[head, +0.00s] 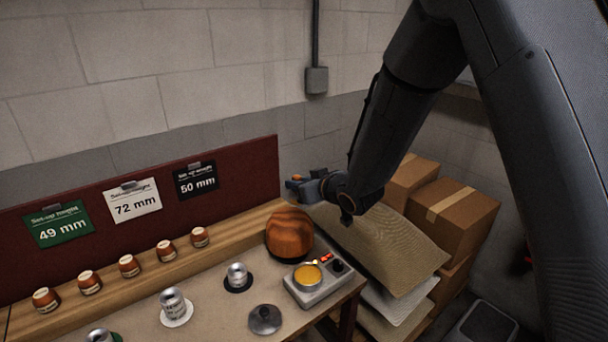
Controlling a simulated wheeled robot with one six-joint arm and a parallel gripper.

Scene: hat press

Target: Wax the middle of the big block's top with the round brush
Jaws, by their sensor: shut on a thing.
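The big block (290,233) is a brown, striped wooden dome at the table's back right corner. Its rounded top is bare to view. My gripper (306,188) is to the right of the block and higher in the picture, apart from it. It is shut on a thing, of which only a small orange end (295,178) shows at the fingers. I take it for the round brush; its bristles are hidden or too small to make out. A grey wax pot (318,295) with yellow wax (307,275) stands open in front of the block.
A round grey lid (265,319) lies left of the pot. Metal cylinders stand on a white disc (177,320) and a dark disc (238,288). Several small orange jars (129,265) line the wooden ledge. Sacks (385,247) and cartons (452,218) are stacked right of the table.

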